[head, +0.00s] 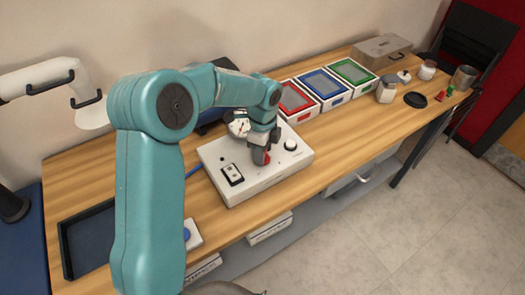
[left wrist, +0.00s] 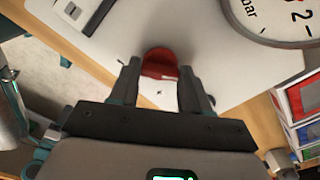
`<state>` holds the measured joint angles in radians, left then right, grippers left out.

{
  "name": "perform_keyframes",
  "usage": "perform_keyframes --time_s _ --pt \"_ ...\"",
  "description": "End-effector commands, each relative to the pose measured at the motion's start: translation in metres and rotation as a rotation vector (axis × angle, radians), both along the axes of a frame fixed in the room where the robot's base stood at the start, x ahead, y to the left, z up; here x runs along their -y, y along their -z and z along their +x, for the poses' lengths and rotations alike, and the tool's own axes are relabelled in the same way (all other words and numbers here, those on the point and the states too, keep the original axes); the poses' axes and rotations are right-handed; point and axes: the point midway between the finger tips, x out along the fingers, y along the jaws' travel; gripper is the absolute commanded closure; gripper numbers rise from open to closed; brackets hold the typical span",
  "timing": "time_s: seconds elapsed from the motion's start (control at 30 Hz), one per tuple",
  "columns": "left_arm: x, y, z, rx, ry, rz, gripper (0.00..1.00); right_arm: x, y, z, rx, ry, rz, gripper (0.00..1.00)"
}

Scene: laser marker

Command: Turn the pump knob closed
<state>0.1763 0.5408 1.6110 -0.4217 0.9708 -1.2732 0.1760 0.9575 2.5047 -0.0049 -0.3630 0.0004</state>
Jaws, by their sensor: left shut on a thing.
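The pump knob (head: 266,158) is red and sits on top of a white control box (head: 221,153) on the wooden bench. In the left wrist view the red knob (left wrist: 160,62) is between the two fingertips. My left gripper (head: 260,154) points down onto the box and is shut on the knob; in the left wrist view the gripper (left wrist: 160,85) has a finger on each side of it. The fingers hide part of the knob in the head view. My right gripper is not in view.
A round gauge (head: 239,128) stands at the back of the box, close to my gripper. A rocker switch (head: 232,174) and a white round knob (head: 290,145) are on the box top. Red, blue and green trays (head: 322,83) stand behind. A dark tray (head: 88,240) lies at left.

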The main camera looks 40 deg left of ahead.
Motion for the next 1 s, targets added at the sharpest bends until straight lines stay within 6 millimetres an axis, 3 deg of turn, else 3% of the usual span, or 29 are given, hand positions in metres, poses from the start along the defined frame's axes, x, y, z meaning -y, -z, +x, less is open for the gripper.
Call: perform_keyframes --time_s 1.0 --pt "0.000 -0.001 0.002 0.007 -0.963 -0.002 0.84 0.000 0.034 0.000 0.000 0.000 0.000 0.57"
